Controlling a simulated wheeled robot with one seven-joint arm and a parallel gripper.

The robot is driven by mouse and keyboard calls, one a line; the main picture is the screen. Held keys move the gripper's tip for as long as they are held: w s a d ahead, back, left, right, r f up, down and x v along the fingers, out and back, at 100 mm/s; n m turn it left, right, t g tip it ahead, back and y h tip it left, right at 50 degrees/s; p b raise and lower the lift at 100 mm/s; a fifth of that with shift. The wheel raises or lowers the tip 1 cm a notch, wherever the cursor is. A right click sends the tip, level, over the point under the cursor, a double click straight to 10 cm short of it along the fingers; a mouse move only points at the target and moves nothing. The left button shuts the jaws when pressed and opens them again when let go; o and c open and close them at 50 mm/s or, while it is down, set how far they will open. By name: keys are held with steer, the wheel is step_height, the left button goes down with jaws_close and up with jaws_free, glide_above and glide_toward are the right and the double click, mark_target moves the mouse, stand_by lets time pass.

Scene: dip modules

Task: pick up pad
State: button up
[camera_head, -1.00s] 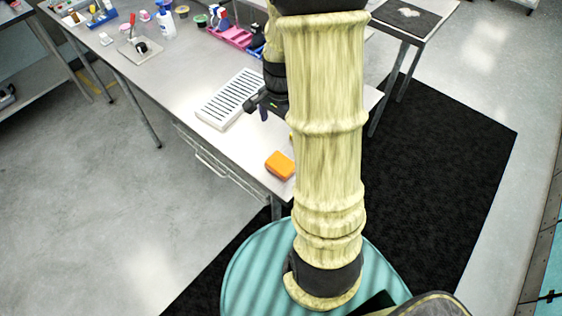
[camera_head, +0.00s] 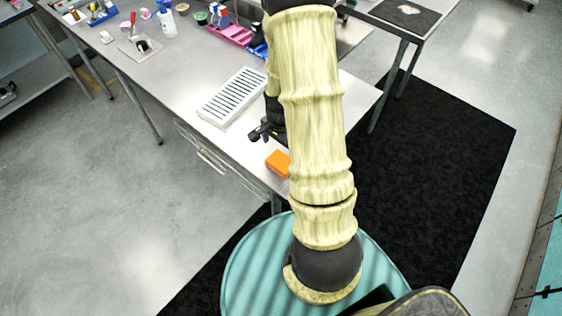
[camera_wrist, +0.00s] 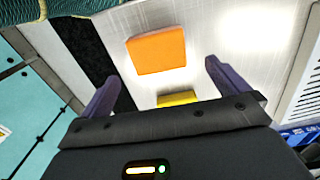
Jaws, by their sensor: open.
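The orange pad (camera_head: 279,162) lies flat on the metal bench near its front edge, just left of my arm in the head view. In the wrist view the orange pad (camera_wrist: 156,50) lies beyond the fingertips, a little left of the middle between them. My gripper (camera_head: 262,135) is beside the pad on its far side in the head view. In the wrist view my gripper (camera_wrist: 160,75) has its two purple fingers spread with nothing held between them. A yellow thing (camera_wrist: 177,98), partly hidden by the gripper body, also lies on the bench between the fingers.
A white slotted rack (camera_head: 233,96) stands on the bench (camera_head: 190,75) to the left of the gripper. A pink tray (camera_head: 232,33) and bottles stand farther back. Bare bench surface lies around the pad. The bench's front edge is close to it.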

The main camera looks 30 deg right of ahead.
mark_target(281, 161)
steer(key=shift+f, duration=0.95)
steer(key=shift+s+f+p, duration=0.2)
steer(key=shift+f+p, duration=0.8)
steer(key=shift+f, duration=1.6)
steer(key=shift+c, duration=0.2)
steer(key=c, duration=0.8)
steer(key=shift+c, duration=0.2)
